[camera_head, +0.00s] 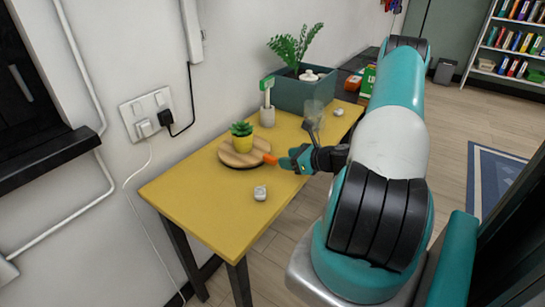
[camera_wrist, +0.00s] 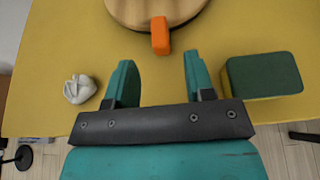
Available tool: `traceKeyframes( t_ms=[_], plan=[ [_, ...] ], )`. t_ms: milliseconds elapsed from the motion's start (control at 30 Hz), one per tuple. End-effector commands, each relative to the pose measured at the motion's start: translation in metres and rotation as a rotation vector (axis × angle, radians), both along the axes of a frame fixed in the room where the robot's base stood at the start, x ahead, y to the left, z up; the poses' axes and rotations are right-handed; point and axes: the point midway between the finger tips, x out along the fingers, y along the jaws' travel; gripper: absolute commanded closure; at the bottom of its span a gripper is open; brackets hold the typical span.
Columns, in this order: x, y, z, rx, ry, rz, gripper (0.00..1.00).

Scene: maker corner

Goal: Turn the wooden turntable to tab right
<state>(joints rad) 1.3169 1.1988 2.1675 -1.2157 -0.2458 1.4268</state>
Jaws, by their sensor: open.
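The round wooden turntable (camera_head: 229,157) lies on the yellow table and carries a small succulent in a yellow pot (camera_head: 243,144). Its orange tab (camera_head: 270,159) points right in the head view, toward my gripper (camera_head: 290,161). In the wrist view, the turntable (camera_wrist: 150,12) is cut off at the top edge, and its tab (camera_wrist: 160,36) points down toward my gripper (camera_wrist: 156,62). My gripper is open and empty, with its teal fingers apart.
A crumpled white object (camera_head: 260,193) lies near the table's front; the wrist view shows it left of my fingers (camera_wrist: 80,89). A green-topped block (camera_wrist: 262,75) is close to the right finger.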

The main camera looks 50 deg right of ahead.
Motion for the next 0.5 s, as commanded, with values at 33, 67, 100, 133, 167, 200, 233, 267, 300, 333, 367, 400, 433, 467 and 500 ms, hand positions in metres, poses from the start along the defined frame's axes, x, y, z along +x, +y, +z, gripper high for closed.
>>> traceKeyframes(
  t_ms=[33,67,100,133,167,200,233,267,300,333,367,400,433,467,500],
  plan=[
    [0.012,0.003,-0.003,-0.001,-0.001,0.007,0.51],
    [0.018,0.003,-0.006,0.000,-0.001,0.007,0.51],
    [0.025,0.003,-0.009,-0.002,0.000,0.006,0.51],
    [0.031,0.004,-0.011,-0.002,0.000,0.006,0.51],
    [0.036,0.004,-0.013,-0.002,0.000,0.005,0.51],
    [0.041,0.005,-0.016,-0.001,-0.001,0.006,0.51],
    [0.045,0.005,-0.018,-0.003,0.000,0.004,0.51],
    [0.049,0.005,-0.019,-0.003,0.000,0.004,0.51],
    [0.053,0.005,-0.021,-0.002,0.000,0.004,0.51],
    [0.056,0.005,-0.022,-0.002,0.000,0.004,0.51],
    [0.058,0.005,-0.024,-0.002,0.000,0.004,0.51],
    [0.061,0.005,-0.025,-0.001,0.000,0.002,0.51],
    [0.062,0.005,-0.025,-0.001,0.000,0.001,0.51],
    [0.063,0.005,-0.026,-0.001,0.000,0.000,0.51],
    [0.064,0.005,-0.026,-0.001,-0.001,0.000,0.51]
  ],
)
